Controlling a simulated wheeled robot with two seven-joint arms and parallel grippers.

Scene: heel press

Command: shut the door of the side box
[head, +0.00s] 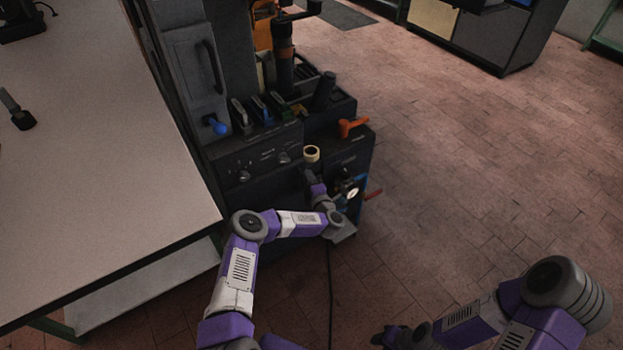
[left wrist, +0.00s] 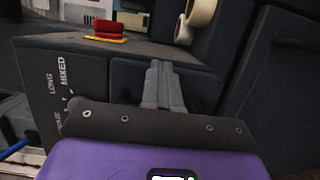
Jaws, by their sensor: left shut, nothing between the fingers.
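A dark machine (head: 262,155) stands beside the table. A grey panel with a black handle (head: 190,80) is on its upper left; I cannot tell whether this is the side box door. My left gripper (left wrist: 161,72) is shut and empty in the left wrist view, its fingertips in front of a dark box face (left wrist: 125,75) marked "LONG" and "MIXED". I cannot tell whether they touch it. In the head view my left arm reaches the machine's lower front, and its fingertips are hard to make out. My right gripper (head: 388,338) is low at the bottom, away from the machine.
A pale table (head: 90,150) fills the left, its edge near my left arm. A red button (left wrist: 109,28) sits above the box face.

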